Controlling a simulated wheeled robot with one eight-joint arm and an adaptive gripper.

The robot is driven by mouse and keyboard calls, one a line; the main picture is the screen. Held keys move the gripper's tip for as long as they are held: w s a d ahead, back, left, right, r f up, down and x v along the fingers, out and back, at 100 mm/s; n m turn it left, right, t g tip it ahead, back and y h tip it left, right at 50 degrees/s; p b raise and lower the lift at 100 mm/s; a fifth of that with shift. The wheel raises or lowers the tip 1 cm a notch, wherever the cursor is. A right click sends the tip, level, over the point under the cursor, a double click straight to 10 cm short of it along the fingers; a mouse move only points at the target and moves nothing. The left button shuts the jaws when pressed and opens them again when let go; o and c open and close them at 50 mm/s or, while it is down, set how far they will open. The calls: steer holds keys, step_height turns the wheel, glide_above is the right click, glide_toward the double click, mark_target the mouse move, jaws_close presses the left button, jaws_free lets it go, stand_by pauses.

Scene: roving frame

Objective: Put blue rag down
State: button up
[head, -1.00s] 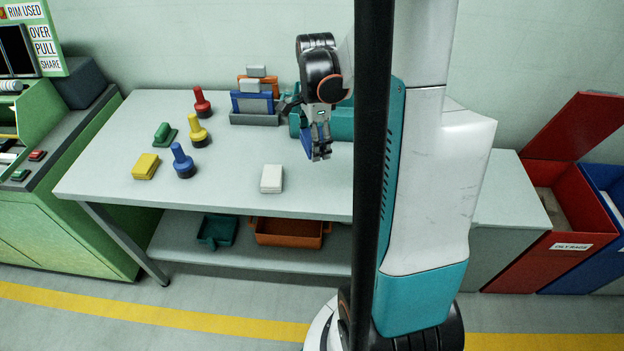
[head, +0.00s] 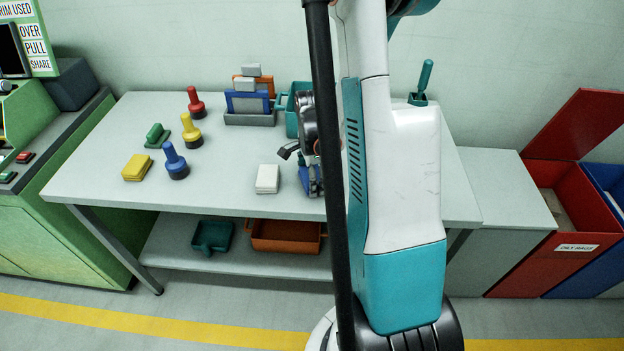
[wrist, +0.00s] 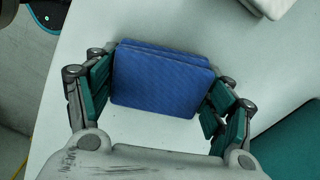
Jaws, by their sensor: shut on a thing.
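The blue rag (wrist: 160,82) is a flat folded pad held between the two teal-padded fingers of my gripper (wrist: 165,88) in the wrist view. In the head view my gripper (head: 312,182) is low over the front part of the grey table (head: 228,192), just right of a white folded pad (head: 267,179). Only a sliver of the blue rag (head: 303,176) shows there, and my arm and the dark post hide the rest. I cannot tell whether the rag touches the tabletop.
A yellow pad (head: 137,167) and red, yellow and blue knobbed tools stand at left. A teal bin (head: 289,118) and a rack (head: 250,118) are behind my gripper. Red and blue bins stand at far right. The table's front middle-left is clear.

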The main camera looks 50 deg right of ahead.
steer(key=shift+f, duration=0.15)
steer(key=o, duration=1.1)
steer(key=shift+r, duration=0.2)
step_height(320, 180, up, 12)
steer(key=p, duration=0.3)
steer(key=shift+p, duration=0.4)
